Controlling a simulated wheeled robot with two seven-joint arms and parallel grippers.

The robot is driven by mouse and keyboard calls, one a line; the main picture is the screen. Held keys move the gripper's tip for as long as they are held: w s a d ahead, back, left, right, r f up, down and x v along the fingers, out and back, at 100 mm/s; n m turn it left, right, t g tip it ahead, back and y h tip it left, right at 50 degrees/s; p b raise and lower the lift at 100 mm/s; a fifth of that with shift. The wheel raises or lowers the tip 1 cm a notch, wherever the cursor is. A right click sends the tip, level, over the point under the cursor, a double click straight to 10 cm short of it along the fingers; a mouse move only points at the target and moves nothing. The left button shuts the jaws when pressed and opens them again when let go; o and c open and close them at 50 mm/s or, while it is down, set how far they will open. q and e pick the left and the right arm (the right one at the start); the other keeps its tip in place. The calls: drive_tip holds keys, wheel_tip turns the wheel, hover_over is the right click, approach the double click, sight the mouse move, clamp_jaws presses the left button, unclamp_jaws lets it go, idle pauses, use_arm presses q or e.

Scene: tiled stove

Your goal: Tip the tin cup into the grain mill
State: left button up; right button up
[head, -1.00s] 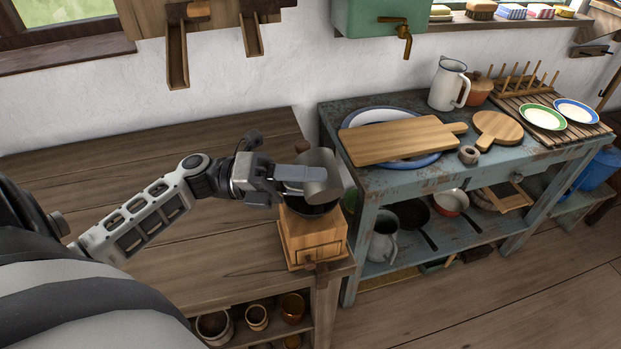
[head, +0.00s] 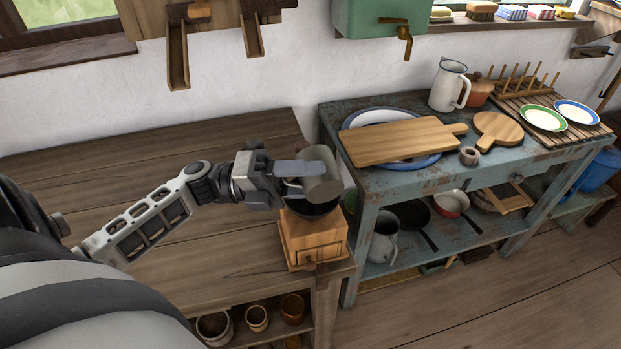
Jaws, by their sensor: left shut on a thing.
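The tin cup (head: 322,174) is grey and held by my left gripper (head: 298,176), which is shut on it. The cup is tilted over the grain mill, and its inside is not visible to me. The grain mill (head: 313,241) is a wooden box with a dark bowl-shaped hopper (head: 314,208) on top and a small drawer knob in front. It stands at the right front corner of the wooden counter. The cup and gripper hide part of the hopper. My right gripper is not in view.
The wooden counter (head: 120,190) is clear behind and left of the mill. A blue worn table (head: 385,182) stands to the right with a cutting board (head: 400,140), a white pitcher (head: 448,86) and plates. Small pots sit on the shelf below the counter.

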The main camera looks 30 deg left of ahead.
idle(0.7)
use_arm(q)
drive_tip(key=shift+w+a+r+n+t, duration=0.1)
drive_tip(key=shift+r+n+t, duration=0.15)
drive_tip(key=shift+n, duration=0.35)
drive_tip(key=shift+a+r+n+t, duration=0.1)
drive_tip(key=shift+n+t, duration=0.15)
drive_tip(key=shift+n, duration=0.35)
drive_tip(key=shift+w+r+n+t, duration=0.1)
drive_tip(key=shift+r+n+t, duration=0.1)
drive_tip(key=shift+n+t, duration=0.35)
drive_tip(key=shift+a+r+n, duration=0.1)
drive_tip(key=shift+a+n, duration=0.05)
drive_tip(key=shift+n, duration=0.6)
drive_tip(key=shift+w+t, duration=0.1)
drive_tip(key=shift+t, duration=0.15)
drive_tip(key=shift+w+a+r+n+t, duration=0.15)
drive_tip(key=shift+n+t, duration=0.2)
drive_tip(key=shift+n, duration=0.35)
drive_tip(key=shift+a+r+n+t, duration=0.1)
drive_tip(key=shift+n+t, duration=0.25)
drive_tip(key=shift+n, duration=0.35)
drive_tip(key=shift+m, duration=0.3)
